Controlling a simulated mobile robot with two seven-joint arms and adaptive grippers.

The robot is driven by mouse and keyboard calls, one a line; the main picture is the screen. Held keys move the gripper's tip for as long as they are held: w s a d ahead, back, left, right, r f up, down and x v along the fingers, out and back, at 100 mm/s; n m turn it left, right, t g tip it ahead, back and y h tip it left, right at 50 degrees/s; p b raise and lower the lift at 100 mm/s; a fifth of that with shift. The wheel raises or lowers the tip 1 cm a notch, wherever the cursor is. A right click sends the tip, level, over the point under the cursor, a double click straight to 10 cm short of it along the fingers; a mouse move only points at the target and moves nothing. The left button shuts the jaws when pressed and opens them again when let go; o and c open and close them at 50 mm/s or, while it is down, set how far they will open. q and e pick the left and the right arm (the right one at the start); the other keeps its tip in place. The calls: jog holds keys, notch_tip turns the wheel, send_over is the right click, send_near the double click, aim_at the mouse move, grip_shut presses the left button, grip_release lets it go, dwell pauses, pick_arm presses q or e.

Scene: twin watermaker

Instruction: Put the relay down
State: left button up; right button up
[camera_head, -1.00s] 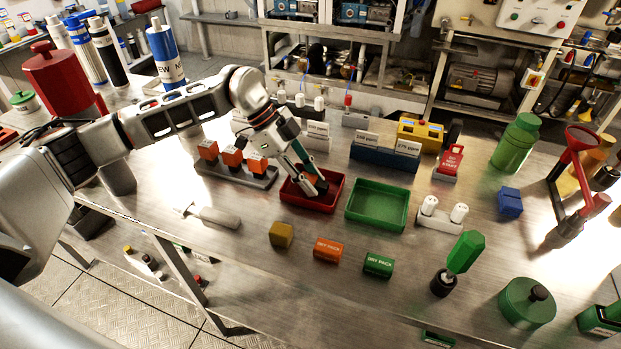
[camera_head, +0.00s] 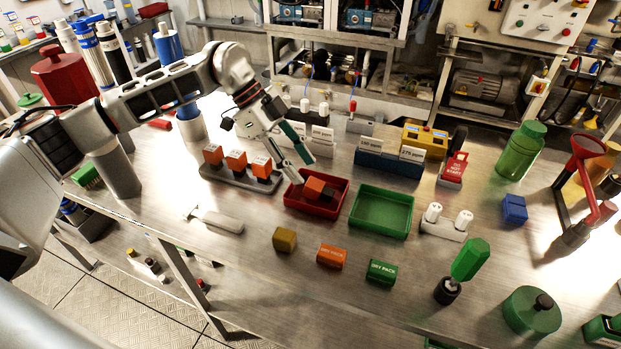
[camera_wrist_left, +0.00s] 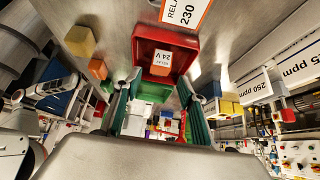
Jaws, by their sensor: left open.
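An orange and dark relay (camera_head: 314,187) lies in the red tray (camera_head: 325,213), tilted in the head view. In the left wrist view the relay (camera_wrist_left: 160,70) shows a white "24 V" label against the red tray (camera_wrist_left: 166,32). My left gripper (camera_head: 302,172) is just above the tray, close to the relay. In the left wrist view its fingers (camera_wrist_left: 160,95) are spread apart with nothing between them. I cannot tell from these views whether a fingertip still touches the relay. My right gripper is out of view.
A dark rack with several orange relays (camera_head: 236,161) stands left of the red tray. An empty green tray (camera_head: 381,231) is close on its right.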

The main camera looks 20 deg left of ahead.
pick_arm(q)
jog(key=shift+v, duration=2.75)
